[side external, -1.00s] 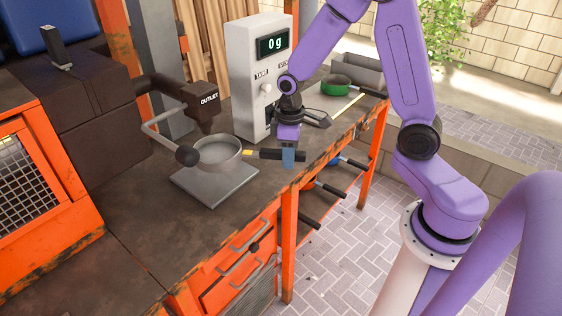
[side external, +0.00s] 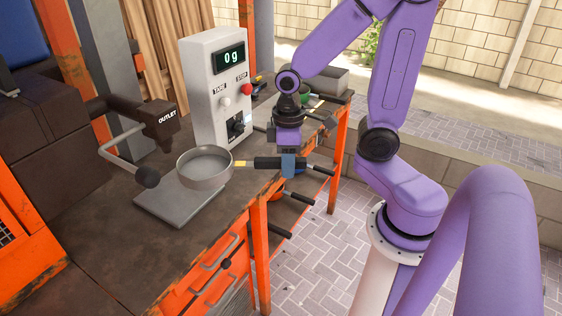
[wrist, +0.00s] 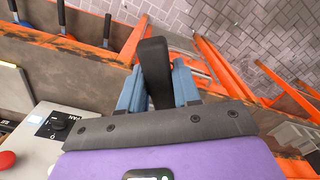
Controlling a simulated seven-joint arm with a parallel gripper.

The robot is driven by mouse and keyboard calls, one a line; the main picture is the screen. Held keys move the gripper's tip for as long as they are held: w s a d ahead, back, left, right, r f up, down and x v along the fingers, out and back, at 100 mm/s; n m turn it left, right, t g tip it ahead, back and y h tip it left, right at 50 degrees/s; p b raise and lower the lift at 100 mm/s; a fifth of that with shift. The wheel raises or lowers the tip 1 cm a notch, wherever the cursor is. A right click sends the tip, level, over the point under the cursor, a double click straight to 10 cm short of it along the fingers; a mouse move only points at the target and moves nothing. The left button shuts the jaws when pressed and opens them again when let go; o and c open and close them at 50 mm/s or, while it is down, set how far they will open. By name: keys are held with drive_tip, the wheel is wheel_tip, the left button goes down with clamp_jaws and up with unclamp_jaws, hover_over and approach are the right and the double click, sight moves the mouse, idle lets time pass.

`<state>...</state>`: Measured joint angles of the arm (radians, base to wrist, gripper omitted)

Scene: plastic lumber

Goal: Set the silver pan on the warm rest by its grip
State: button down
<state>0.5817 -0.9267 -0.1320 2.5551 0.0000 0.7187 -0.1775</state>
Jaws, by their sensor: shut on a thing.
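The silver pan (side external: 203,169) is a round, shallow metal pan with a yellow band and a black grip (side external: 270,163). My gripper (side external: 288,165) is shut on that grip, its blue fingers on both sides, as the wrist view shows around the black grip (wrist: 155,70). The pan appears level and raised above the square grey scale plate (side external: 165,208), overlapping its back right part in the side view. The pan bowl is out of the wrist view. I cannot tell which surface is the warm rest.
The scale box (side external: 214,95) reads 0 g behind the pan. The outlet spout (side external: 160,118) and a black ball-ended lever (side external: 148,177) are on the left. Several black handles stick out below the orange bench edge, one at the lower middle (side external: 278,229).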

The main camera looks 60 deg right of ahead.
wheel_tip(320, 180, up, 18)
drive_tip(key=r, duration=0.1)
drive_tip(key=w+d+m, duration=0.3)
drive_tip(key=d+m, duration=0.2)
drive_tip(key=d, duration=1.2)
drive_tip(key=s+d+m, duration=0.2)
drive_tip(key=s+d, duration=0.2)
drive_tip(key=d, duration=0.4)
drive_tip(key=s+d+m, duration=0.2)
drive_tip(key=s+d, duration=0.2)
drive_tip(key=d, duration=0.4)
wheel_tip(320, 180, down, 28)
drive_tip(key=shift+w+d+f, duration=0.2)
drive_tip(key=shift+w+d, duration=0.5)
drive_tip(key=shift+w, duration=2.15)
drive_tip(key=shift+w+d+f, duration=0.15)
drive_tip(key=shift+w+d, duration=0.55)
drive_tip(key=shift+w, duration=2.1)
drive_tip(key=shift+w+d+f, duration=0.2)
drive_tip(key=shift+w+d, duration=0.5)
drive_tip(key=shift+w, duration=2.15)
drive_tip(key=shift+f, duration=1.25)
drive_tip(key=shift+s, duration=0.1)
drive_tip(key=c, duration=0.7)
unclamp_jaws()
